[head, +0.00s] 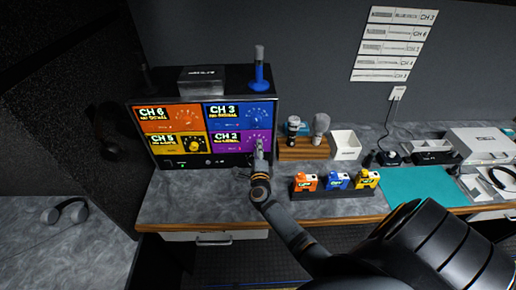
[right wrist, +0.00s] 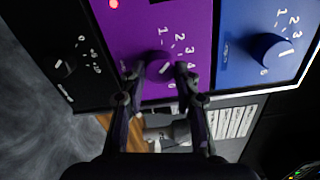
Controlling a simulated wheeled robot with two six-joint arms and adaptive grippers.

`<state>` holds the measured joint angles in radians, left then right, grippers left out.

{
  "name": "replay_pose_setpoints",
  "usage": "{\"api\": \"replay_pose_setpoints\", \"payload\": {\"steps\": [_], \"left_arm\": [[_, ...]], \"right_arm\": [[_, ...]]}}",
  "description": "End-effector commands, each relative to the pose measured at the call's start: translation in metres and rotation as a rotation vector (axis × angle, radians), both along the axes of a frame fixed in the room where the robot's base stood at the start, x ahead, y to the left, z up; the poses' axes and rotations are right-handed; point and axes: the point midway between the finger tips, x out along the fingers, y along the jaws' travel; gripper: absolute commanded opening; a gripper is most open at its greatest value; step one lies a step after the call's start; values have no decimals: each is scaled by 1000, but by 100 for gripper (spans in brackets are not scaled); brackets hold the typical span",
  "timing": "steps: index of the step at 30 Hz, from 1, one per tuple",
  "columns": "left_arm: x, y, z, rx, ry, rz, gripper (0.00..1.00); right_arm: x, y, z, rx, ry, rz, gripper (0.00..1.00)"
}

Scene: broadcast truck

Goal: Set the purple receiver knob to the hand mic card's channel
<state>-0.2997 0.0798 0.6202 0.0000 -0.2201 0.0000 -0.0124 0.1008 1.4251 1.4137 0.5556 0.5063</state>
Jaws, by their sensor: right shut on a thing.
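The purple receiver panel (head: 230,142) is at the lower right of the rack in the head view, and its display reads CH 2. It fills the middle of the right wrist view (right wrist: 140,30). Its purple knob (right wrist: 160,66) sits between the fingertips of my right gripper (right wrist: 158,72), which is shut on it. In the head view my right gripper (head: 260,150) covers the knob. Channel cards (head: 390,47) hang on the back wall; the top one reads CH 3, but their names are too small to read. My left gripper is not in view.
The rack also has an orange CH 6 panel (head: 168,118), a blue CH 3 panel (head: 240,113) and a yellow CH 5 panel (head: 178,144). A blue mic (head: 259,72) stands on top. Mics (head: 320,125) stand on a wooden board. Small colored packs (head: 338,181) sit in front.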

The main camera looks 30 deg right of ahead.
Motion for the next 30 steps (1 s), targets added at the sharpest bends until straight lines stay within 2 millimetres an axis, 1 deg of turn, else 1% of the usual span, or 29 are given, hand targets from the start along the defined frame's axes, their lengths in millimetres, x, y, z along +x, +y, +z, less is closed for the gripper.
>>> {"api": "replay_pose_setpoints", "payload": {"steps": [13, 14, 18, 19, 27, 30], "left_arm": [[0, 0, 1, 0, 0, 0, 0], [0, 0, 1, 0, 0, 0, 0], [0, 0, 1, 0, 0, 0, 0], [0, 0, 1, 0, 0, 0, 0], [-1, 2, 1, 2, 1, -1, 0], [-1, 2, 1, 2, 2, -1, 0]], "right_arm": [[0, 0, -1, -7, 6, 0, 0], [0, 0, -1, -7, 6, 0, 32], [0, 0, -1, -7, 6, 0, 51], [0, 0, -1, -7, 6, 0, 54], [-1, 0, 0, -7, 6, 0, 54], [-7, 5, -1, -6, 5, 0, 54]]}}
